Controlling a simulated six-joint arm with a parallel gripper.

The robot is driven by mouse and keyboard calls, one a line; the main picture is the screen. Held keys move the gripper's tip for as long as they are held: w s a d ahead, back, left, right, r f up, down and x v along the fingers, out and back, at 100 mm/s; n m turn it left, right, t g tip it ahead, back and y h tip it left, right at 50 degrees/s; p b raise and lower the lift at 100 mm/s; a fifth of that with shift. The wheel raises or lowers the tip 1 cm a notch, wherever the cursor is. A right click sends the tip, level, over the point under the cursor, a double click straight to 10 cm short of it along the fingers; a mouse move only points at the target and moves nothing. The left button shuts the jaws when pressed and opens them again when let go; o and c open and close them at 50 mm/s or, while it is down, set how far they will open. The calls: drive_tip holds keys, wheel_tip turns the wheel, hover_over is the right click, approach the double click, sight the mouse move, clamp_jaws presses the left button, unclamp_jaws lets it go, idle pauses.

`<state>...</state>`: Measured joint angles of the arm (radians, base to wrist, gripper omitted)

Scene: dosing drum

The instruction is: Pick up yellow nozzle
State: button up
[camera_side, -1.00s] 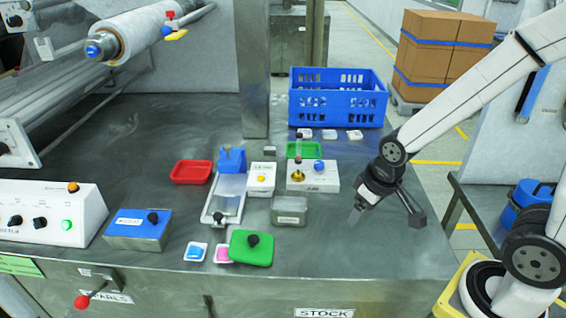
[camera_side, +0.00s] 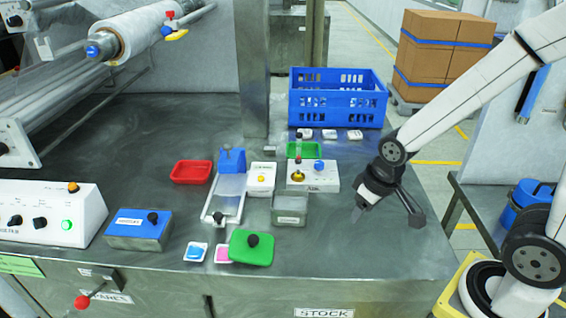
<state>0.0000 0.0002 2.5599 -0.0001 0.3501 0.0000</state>
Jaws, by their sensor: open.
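My gripper (camera_side: 358,213) is open and empty, pointing down over the right part of the bench, to the right of and apart from the tray and the block.
A clear box (camera_side: 290,212) stands between my gripper and the tray's near side. A green lid (camera_side: 251,248), red tray (camera_side: 191,172), green tray (camera_side: 304,149) and blue crate (camera_side: 338,104) are around. The bench's right front is clear.

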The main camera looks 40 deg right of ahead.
drive_tip(key=m+t+y, duration=0.6)
drive_tip(key=m+y, duration=0.4)
drive_tip(key=m, duration=1.6)
approach(303, 178)
drive_tip(key=shift+w+a+r, duration=0.65)
drive_tip(key=shift+a+r, duration=0.2)
drive_tip(key=shift+a, duration=0.05)
drive_tip(key=shift+w+d+m+t, duration=0.2)
drive_tip(key=shift+d+m+t, duration=0.25)
drive_tip(key=shift+m+t, duration=0.05)
drive_tip(key=shift+x, duration=1.35)
drive_tip(key=shift+f, duration=0.1)
drive_tip(key=shift+h, duration=0.3)
drive_tip(key=shift+x, duration=2.55)
